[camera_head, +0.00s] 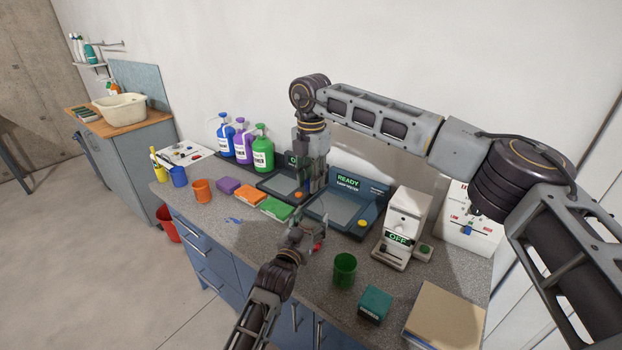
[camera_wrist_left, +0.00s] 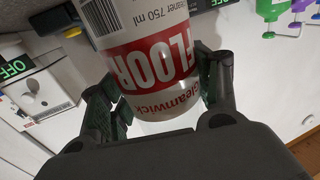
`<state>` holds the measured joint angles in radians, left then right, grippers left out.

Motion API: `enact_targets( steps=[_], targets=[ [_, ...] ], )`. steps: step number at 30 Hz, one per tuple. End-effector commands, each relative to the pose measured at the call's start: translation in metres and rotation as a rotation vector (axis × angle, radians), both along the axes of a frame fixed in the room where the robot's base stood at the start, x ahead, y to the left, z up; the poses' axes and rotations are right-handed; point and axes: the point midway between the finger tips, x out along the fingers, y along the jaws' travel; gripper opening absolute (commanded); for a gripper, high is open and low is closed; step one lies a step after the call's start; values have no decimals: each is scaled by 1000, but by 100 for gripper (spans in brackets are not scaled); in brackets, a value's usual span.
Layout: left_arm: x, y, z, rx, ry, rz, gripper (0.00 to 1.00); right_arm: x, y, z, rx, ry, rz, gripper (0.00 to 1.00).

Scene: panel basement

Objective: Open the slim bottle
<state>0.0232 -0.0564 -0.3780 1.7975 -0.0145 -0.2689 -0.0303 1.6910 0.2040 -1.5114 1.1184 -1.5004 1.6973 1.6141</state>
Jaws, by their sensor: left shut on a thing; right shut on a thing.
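A white bottle with a red FLOOR label (camera_wrist_left: 150,62) fills the middle of the left wrist view. My left gripper (camera_wrist_left: 162,98) is shut around it, one finger on each side. The label lettering is upside down there, and the bottle's cap and neck are out of sight. In the head view my left gripper (camera_head: 306,236) is over the worktop's front part; only a small red patch of the bottle (camera_head: 318,246) shows there. My right gripper (camera_head: 312,184) points down, farther back, and is shut. What it holds is too small and dark to make out.
The grey worktop (camera_head: 225,216) carries blue, purple and green jugs (camera_head: 262,155) at the back left. A READY station (camera_head: 345,205), an OFF machine (camera_head: 402,228), a green cup (camera_head: 344,270), a teal box (camera_head: 375,303) and a cardboard box (camera_head: 445,318) stand around the grippers.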

Motion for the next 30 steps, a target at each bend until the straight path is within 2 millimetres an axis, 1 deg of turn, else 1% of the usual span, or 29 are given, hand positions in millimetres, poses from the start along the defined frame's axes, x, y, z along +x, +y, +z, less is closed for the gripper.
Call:
enact_targets(
  steps=[30],
  targets=[
    [-1, -1, 0, 1, 0, -1, 0, 1, 0, 1, 1, -3, 842, 0]
  ],
)
